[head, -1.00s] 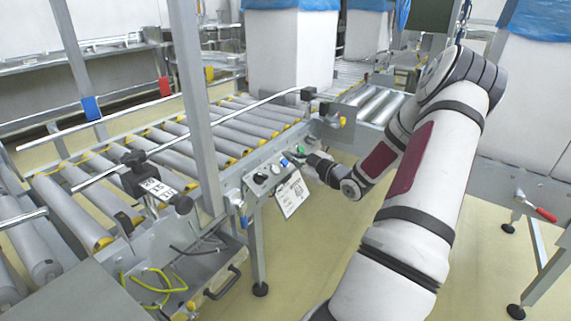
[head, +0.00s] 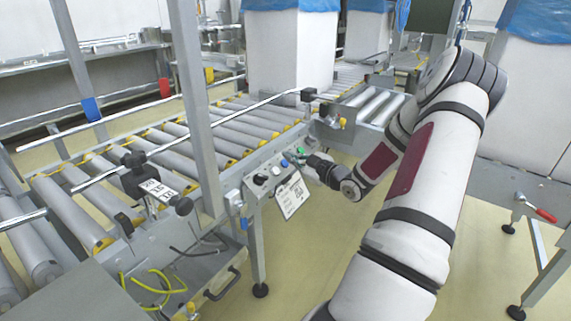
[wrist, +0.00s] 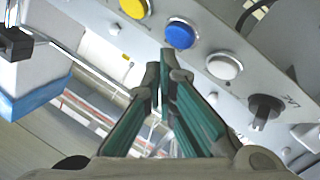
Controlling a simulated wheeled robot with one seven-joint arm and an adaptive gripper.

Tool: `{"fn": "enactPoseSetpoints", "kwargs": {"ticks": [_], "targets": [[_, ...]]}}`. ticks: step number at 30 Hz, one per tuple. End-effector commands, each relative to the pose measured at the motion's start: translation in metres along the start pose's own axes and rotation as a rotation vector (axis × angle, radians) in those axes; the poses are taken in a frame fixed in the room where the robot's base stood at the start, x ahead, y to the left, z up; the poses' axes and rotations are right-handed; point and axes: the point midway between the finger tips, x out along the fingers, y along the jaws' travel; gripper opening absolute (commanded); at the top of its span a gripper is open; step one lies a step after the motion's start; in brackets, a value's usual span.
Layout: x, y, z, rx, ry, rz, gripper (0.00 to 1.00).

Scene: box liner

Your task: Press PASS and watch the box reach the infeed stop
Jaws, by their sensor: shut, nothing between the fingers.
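The button panel (head: 268,174) is on the conveyor's near side. In the wrist view it carries a yellow button (wrist: 133,7), a blue button (wrist: 180,34), a white button (wrist: 223,66) and a black selector knob (wrist: 264,110). No PASS label is readable. My gripper (wrist: 163,70) is shut and empty, its tips close to the blue button in the picture; I cannot tell whether they touch anything. In the head view my gripper (head: 303,158) is at the panel's right end, beside a small green spot. A tall white box (head: 288,55) with a blue liner stands on the rollers behind.
The roller conveyor (head: 190,148) runs from lower left towards the back, with a guide rail and a grey post. A hanging label (head: 292,196) is below the panel. More lined boxes stand at the back and right. A red-handled lever (head: 545,215) is at right.

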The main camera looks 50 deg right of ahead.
Motion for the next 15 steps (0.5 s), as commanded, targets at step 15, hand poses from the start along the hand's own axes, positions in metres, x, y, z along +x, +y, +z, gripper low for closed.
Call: {"fn": "enactPoseSetpoints", "kwargs": {"ticks": [15], "targets": [[0.0058,-0.004,0.0046,0.0,-0.001,0.001,0.0]]}}
